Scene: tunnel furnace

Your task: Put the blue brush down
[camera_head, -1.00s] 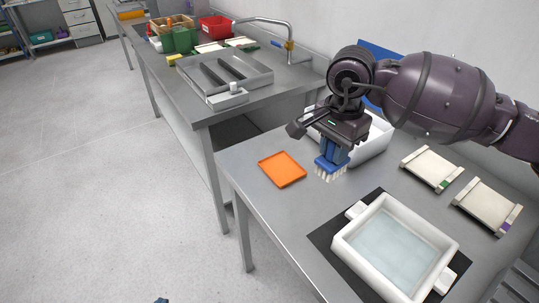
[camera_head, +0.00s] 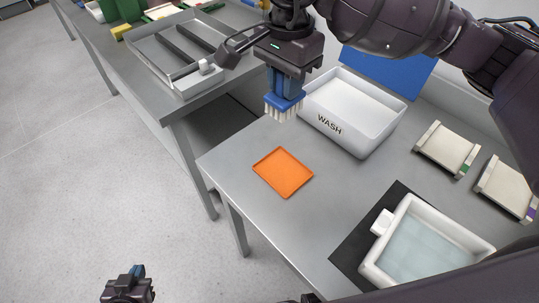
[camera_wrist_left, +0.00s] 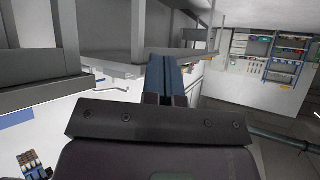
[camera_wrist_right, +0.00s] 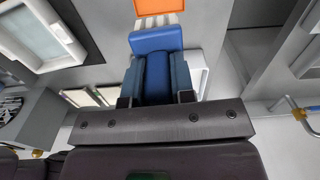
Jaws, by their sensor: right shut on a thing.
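My right gripper (camera_head: 284,78) points down and is shut on the handle of the blue brush (camera_head: 284,101). The brush hangs with its white bristles downward, in the air beyond the orange tray (camera_head: 283,173) and left of the white WASH bin (camera_head: 330,127). In the right wrist view the brush's blue head (camera_wrist_right: 156,40) shows ahead of the fingers, with the orange tray (camera_wrist_right: 160,6) past the bristles. My left gripper (camera_head: 137,272) is low at the bottom left of the head view, away from the table. Its fingers are together and empty in the left wrist view (camera_wrist_left: 168,75).
A white basin of liquid (camera_head: 425,245) stands on a black mat (camera_head: 352,258) at front right. Two pale framed pieces (camera_head: 447,148) (camera_head: 508,186) lie at the right. A grey tray (camera_head: 170,62) sits on the other bench. Bare table surrounds the orange tray.

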